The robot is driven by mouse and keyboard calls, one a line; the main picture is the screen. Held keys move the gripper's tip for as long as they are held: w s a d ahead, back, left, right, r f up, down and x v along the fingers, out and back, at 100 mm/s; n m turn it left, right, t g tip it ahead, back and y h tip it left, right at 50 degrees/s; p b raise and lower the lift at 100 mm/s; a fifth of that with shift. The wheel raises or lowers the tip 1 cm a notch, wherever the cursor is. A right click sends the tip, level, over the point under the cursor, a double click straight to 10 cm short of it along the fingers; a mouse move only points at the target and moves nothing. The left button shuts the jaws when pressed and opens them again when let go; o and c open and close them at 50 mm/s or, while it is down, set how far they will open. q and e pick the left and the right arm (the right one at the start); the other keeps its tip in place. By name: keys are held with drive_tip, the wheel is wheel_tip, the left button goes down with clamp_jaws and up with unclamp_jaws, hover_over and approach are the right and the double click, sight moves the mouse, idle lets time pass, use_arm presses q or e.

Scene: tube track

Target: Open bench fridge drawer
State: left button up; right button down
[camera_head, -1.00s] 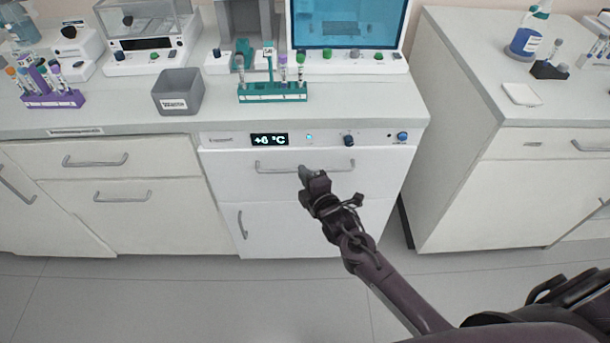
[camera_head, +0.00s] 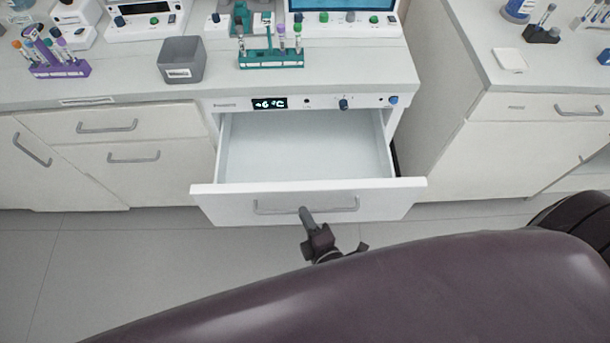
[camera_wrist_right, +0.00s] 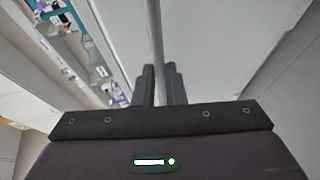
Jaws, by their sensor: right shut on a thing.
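The bench fridge drawer (camera_head: 400,196) is pulled well out from under the counter, and its pale inside looks empty. The grey bar handle (camera_head: 345,206) runs along its white front. My right gripper (camera_head: 306,212) is shut on the handle near its middle. In the right wrist view the two dark fingers (camera_wrist_right: 158,85) close around the handle bar (camera_wrist_right: 156,40), which runs upward between them. The fridge panel display (camera_head: 270,104) above the drawer is lit. My left gripper is not in view.
On the counter stand a teal tube rack (camera_head: 272,62), a grey bin (camera_head: 181,60) and a purple tube rack (camera_head: 60,70). Another cabinet (camera_head: 520,140) stands to the right, past a narrow gap. Grey floor (camera_head: 130,250) lies clear in front of the cabinets at left.

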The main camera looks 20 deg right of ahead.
drive_tip(key=s+a+p, duration=0.1)
drive_tip(key=s+a, duration=0.1)
drive_tip(key=s, duration=0.7)
drive_tip(key=shift+s+a, duration=0.3)
drive_tip(key=shift+a, duration=0.1)
drive_tip(key=c, duration=1.5)
unclamp_jaws()
